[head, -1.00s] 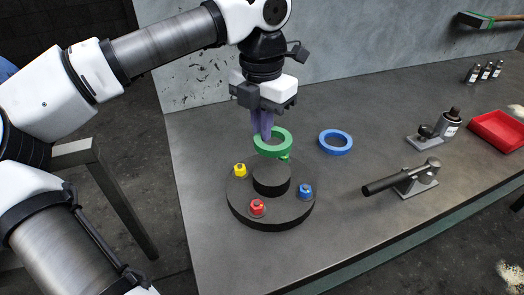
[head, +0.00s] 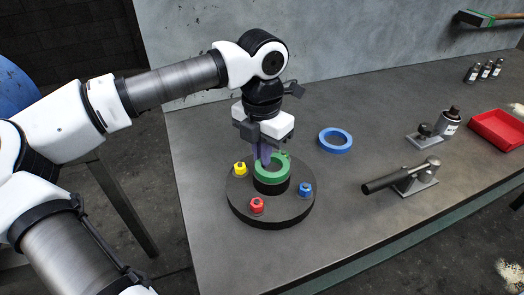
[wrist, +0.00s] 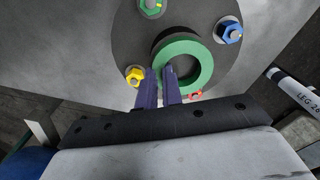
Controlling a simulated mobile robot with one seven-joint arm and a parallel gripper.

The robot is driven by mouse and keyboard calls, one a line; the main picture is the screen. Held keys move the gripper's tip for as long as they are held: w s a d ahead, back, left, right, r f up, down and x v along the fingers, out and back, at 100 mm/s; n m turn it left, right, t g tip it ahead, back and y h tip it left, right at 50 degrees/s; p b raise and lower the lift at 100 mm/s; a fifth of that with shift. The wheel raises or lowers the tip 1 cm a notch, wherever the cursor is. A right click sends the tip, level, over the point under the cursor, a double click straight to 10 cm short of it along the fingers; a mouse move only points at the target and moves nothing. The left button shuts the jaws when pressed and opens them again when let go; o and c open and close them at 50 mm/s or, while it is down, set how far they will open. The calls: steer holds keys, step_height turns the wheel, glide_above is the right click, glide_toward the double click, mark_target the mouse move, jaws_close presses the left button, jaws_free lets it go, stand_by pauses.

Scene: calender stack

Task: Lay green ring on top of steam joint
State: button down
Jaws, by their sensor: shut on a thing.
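The steam joint (head: 240,205) is a dark round flange on the bench with a raised round hub (head: 271,188) in its middle. It also shows in the wrist view (wrist: 130,40). The green ring (head: 273,179) is over the hub, roughly level. In the wrist view the ring (wrist: 195,51) sits slightly off the hub's centre, with a dark crescent of hub showing at its upper left. I cannot tell if they touch. My gripper (head: 262,160) points down and is shut on the ring's left wall. Its fingers (wrist: 159,80) straddle that wall.
Yellow (head: 240,169), red (head: 257,205) and blue (head: 305,190) nuts stand on the flange around the hub; a green nut (wrist: 150,5) shows in the wrist view. A blue ring (head: 335,140) lies behind right. A lever tool (head: 405,180) and red tray (head: 497,130) are farther right.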

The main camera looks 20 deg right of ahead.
steer(key=c, duration=1.6)
jaws_free()
steer(key=shift+o, duration=0.2)
steer(key=shift+r+p, duration=0.35)
steer(key=shift+p, duration=0.1)
step_height(320, 180, up, 12)
steer(key=b, duration=0.1)
steer(key=shift+f, duration=0.15)
